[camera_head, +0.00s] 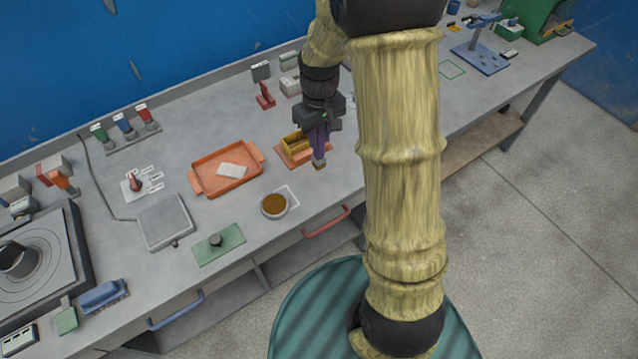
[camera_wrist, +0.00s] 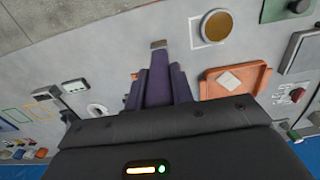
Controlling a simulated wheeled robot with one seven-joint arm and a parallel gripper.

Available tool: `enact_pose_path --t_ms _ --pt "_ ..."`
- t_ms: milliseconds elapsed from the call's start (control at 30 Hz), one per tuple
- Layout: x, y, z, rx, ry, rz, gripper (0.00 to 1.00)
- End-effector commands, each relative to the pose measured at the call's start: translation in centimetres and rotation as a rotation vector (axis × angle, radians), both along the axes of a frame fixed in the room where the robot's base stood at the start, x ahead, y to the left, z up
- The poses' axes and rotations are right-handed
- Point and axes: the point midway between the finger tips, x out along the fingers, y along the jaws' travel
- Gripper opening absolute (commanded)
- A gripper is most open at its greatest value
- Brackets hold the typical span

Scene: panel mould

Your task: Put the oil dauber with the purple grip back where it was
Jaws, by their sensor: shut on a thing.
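My gripper (camera_head: 318,138) hangs above the bench, pointing down, and is shut on the purple-gripped oil dauber (camera_head: 319,162). The dauber's tan-brown tip points down, apparently clear of the bench top. In the wrist view, the purple grip (camera_wrist: 157,85) lies between the jaws, with the tip beyond them. A round pot of brown liquid (camera_head: 274,204) stands below and left of the dauber in the head view, partly over a white square outline (camera_head: 290,194). A yellow box (camera_head: 294,142) on an orange-red base is just left of the gripper, partly hidden by it.
An orange tray (camera_head: 200,184) with a white sheet lies left of the yellow box. A rack (camera_head: 120,143) with green, blue and red handled items stands at the back left. A grey plate (camera_head: 165,222) and a green mat (camera_head: 205,255) lie nearer. My arm hides part of the right bench.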

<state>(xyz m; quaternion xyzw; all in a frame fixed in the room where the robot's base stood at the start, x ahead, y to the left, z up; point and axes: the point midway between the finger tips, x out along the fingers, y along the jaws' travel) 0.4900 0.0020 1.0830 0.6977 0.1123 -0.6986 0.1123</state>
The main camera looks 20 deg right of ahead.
Motion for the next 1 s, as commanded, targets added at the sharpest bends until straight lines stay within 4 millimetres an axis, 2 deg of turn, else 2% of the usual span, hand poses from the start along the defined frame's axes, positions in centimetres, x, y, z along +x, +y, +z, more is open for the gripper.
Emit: enact_pose_path --t_ms 167,433,833,1000 --pt "0.0 0.0 -1.0 0.000 0.003 -0.001 0.01" --pt "-0.1 -0.2 -5.3 0.000 0.004 -0.004 0.01" --pt "0.0 -0.2 -6.1 0.001 0.001 -0.005 0.01" --pt "-0.1 -0.2 -8.1 0.000 0.004 -0.005 0.01"
